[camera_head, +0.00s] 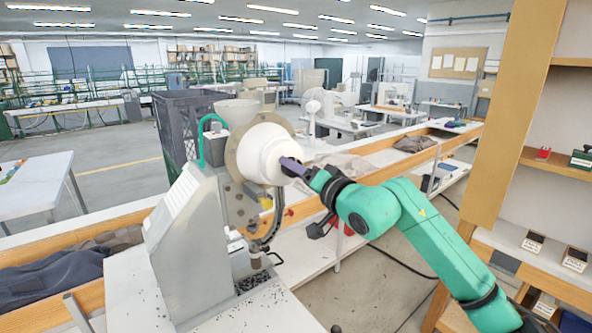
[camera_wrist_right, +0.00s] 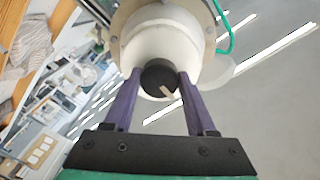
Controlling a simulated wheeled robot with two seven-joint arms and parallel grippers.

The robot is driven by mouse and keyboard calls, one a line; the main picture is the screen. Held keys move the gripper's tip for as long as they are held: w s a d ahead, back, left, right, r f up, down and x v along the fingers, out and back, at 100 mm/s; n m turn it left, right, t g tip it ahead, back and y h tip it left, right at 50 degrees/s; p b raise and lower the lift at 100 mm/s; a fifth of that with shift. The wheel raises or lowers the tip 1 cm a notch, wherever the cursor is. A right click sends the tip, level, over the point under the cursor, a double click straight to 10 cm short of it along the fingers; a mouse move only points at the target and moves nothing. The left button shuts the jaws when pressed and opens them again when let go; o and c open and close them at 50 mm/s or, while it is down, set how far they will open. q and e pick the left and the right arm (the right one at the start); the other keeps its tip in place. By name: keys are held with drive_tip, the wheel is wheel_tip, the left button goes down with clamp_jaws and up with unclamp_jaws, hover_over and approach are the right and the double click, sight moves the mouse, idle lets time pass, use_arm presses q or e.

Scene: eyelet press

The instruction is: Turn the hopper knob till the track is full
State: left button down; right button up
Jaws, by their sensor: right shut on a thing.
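The eyelet press (camera_head: 190,240) stands on a white bench top, with the white rounded hopper (camera_head: 262,150) on its upper right side. My right gripper (camera_head: 292,166) reaches in from the right to the hopper's face. In the right wrist view, its two purple fingers (camera_wrist_right: 159,74) are shut on the round black knob (camera_wrist_right: 157,80) at the hopper's centre, one on each side. A pale mark on the knob points down and right. A dark curved track (camera_head: 275,222) runs down from the hopper; its fill is too small to tell. My left gripper is not in view.
A dark plastic crate (camera_head: 185,118) stands behind the press. A green hose (camera_head: 203,140) loops beside the hopper. Small dark bits (camera_head: 262,278) lie at the press's foot. Dark cloth (camera_head: 55,285) lies at left; a wooden shelf (camera_head: 520,120) stands at right.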

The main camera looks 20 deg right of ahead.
drive_tip(key=n+b, duration=0.6)
drive_tip(key=n, duration=0.2)
drive_tip(key=n+y+b, duration=0.1)
drive_tip(key=n+b, duration=0.5)
drive_tip(key=n, duration=0.3)
drive_tip(key=n+b, duration=0.6)
drive_tip(key=n, duration=0.3)
drive_tip(key=shift+f, duration=0.25)
idle(2.0)
idle(0.5)
